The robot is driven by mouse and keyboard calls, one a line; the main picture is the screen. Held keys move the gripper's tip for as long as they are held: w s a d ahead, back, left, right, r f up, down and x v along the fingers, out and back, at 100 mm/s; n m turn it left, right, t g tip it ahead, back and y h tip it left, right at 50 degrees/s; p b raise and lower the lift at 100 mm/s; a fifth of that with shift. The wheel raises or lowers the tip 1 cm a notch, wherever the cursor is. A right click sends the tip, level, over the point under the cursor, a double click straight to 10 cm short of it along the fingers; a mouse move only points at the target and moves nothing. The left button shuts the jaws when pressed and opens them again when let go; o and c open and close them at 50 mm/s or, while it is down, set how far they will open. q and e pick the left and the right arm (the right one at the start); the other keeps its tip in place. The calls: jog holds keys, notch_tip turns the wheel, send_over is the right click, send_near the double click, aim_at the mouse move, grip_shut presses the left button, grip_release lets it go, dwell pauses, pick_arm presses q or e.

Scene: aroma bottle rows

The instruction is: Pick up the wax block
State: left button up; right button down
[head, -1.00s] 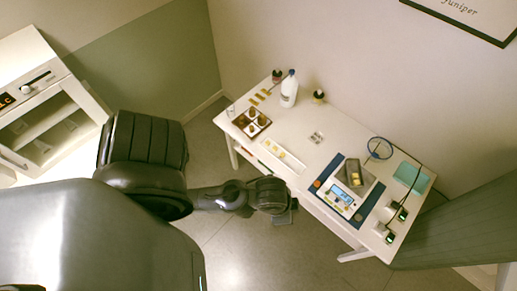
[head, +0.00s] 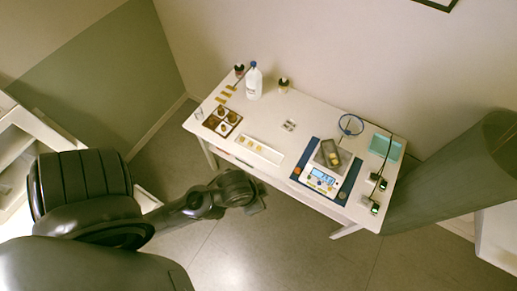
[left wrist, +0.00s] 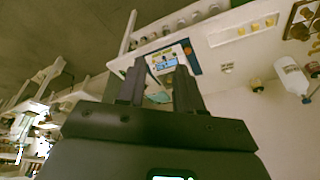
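Small yellow blocks, which look like wax, lie in a row on a long white tray (head: 270,158) on the table. The tray also shows in the left wrist view (left wrist: 222,39). More yellow pieces (head: 334,158) sit in a grey container (head: 345,160) on the digital scale (head: 322,181). I cannot tell which is the wax block. My left gripper (head: 258,205) is beyond the table's near edge, apart from tray and scale. In the left wrist view its two fingers (left wrist: 159,75) stand apart with nothing visibly held. My right gripper is not seen.
A brown compartment tray (head: 222,121), yellow strips and a white bottle (head: 254,83) stand at the table's left. A blue ring (head: 350,124), teal box (head: 387,146) and small devices with cables are at the right. The table's middle back is mostly clear.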

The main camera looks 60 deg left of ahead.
pick_arm(q)
jog(key=o, duration=0.4)
jog(key=shift+a, duration=0.1)
